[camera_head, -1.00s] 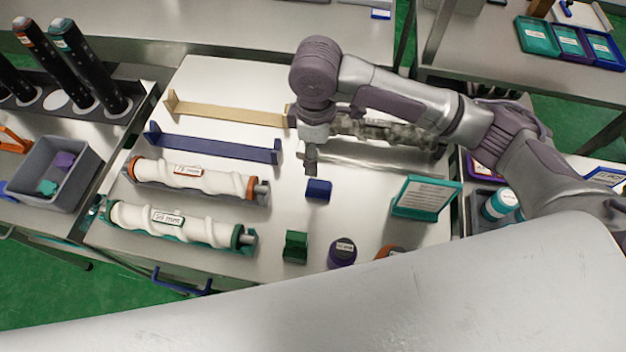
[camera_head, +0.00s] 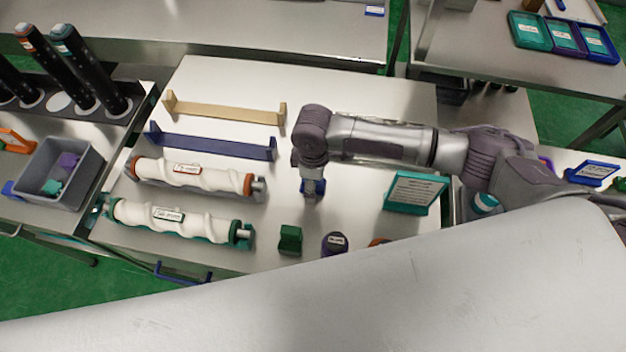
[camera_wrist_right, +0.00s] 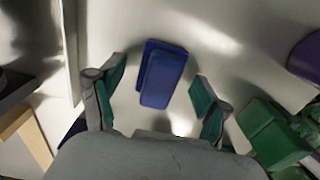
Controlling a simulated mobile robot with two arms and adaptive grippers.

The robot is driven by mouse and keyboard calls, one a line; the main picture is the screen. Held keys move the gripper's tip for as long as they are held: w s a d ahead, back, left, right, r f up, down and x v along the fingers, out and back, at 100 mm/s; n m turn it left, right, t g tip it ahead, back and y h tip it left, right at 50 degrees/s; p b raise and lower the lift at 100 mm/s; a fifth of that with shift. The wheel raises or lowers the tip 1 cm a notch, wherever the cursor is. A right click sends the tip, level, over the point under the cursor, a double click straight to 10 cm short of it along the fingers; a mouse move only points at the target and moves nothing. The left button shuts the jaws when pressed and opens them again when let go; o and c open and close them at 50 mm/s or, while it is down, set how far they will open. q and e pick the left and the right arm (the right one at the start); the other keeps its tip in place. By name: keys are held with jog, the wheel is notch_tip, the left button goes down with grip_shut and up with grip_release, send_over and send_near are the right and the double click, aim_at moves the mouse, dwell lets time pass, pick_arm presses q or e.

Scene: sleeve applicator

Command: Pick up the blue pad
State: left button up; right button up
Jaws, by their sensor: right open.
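The blue pad (camera_wrist_right: 162,75) is a small block on the pale table top. In the right wrist view it lies between and just beyond the two green-padded fingers of my right gripper (camera_wrist_right: 160,97), which are open and apart from it on both sides. In the head view my right gripper (camera_head: 309,190) points down over the blue pad (camera_head: 318,187), which it mostly hides. My left gripper is not in view.
A green block (camera_head: 290,240) and a purple-capped container (camera_head: 334,243) stand near the front. A teal sign (camera_head: 414,191) stands to the right. Two white sleeved rollers (camera_head: 190,174) lie on the left. A blue rack (camera_head: 213,146) stands behind them.

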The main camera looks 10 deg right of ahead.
jog(key=c, duration=1.2)
jog(key=shift+w+r, duration=0.1)
jog(key=shift+r, duration=0.5)
notch_tip(320, 180, up, 3)
jog(key=shift+f+b, duration=0.2)
jog(key=shift+b, duration=0.5)
jog(key=s+d+r, duration=0.2)
jog(key=d, duration=0.1)
jog(key=s+d+r+b, duration=0.1)
jog(key=s+d+r, duration=0.4)
jog(key=d, duration=0.1)
jog(key=shift+s+d+r+b, duration=0.1)
jog(key=shift+s+r+b, duration=0.1)
jog(key=shift+b, duration=0.2)
